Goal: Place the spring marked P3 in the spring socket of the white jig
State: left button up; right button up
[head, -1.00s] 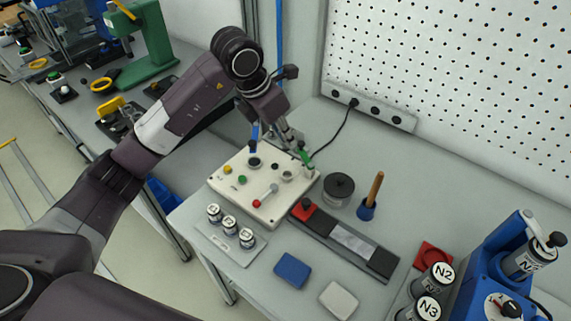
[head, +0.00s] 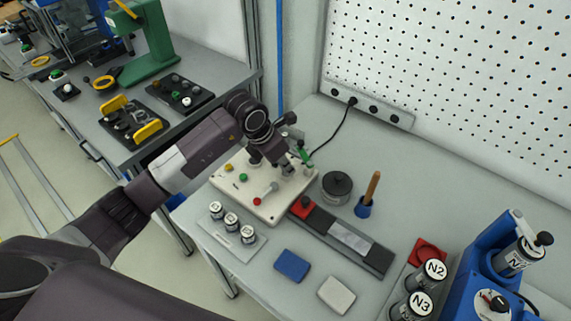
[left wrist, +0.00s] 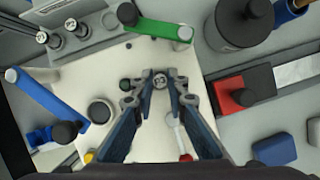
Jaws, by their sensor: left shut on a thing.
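The white jig (head: 245,204) lies flat on the bench and carries small coloured knobs; its cream plate (left wrist: 75,75) fills the middle of the left wrist view. In the head view my left gripper (head: 286,170) points down over the jig's right rear part, and the spring is hard to make out there. I cannot tell how far the spring stands above the plate, or whether it is in a socket. A dark round socket (left wrist: 99,111) lies left of the gripper. My right gripper is not in view.
A green clamp bar (left wrist: 155,28) and a blue clamp bar (left wrist: 45,100) stand close around the gripper. A grey rack (left wrist: 90,30) holds labelled parts. A dark round pot (head: 337,186) and a wooden-handled tool (head: 370,194) stand right of the jig.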

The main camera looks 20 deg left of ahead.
pick_arm(q)
jog(key=shift+f, duration=0.15)
jog(key=o, duration=0.8)
jog(key=shift+c, duration=0.2)
jog(key=shift+o, duration=0.4)
jog(key=shift+r, duration=0.35)
jog(key=b+v, duration=0.2)
jog(key=v, duration=0.9)
jog(key=shift+s+r+b, duration=0.2)
jog(key=shift+r+b, duration=0.1)
jog(key=shift+a, duration=0.1)
